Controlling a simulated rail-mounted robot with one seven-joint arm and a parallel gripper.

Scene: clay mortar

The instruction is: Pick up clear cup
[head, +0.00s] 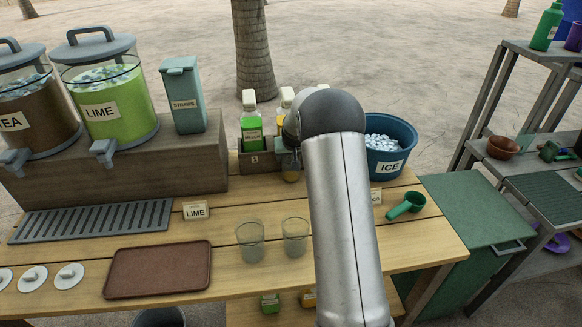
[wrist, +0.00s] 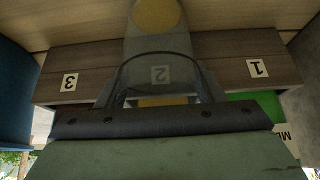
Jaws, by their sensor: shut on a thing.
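My gripper (head: 289,150) is in front of the bottle rack, mostly hidden by my own arm. It is shut on a see-through vessel that looks like a clear cup (wrist: 157,74); the rack's number 2 shows through it in the wrist view. A yellowish patch shows at its end, and I cannot tell whether this is its content. Two more clear cups stand upright and apart on the table front, a left one (head: 250,241) and a right one (head: 295,237). Both look empty.
The numbered bottle rack (wrist: 220,75) with a green bottle (head: 251,128) is right behind my gripper. A blue ice bucket (head: 388,150) stands to the right. A green scoop (head: 407,206), a brown tray (head: 158,269) and drink dispensers (head: 108,100) are also around.

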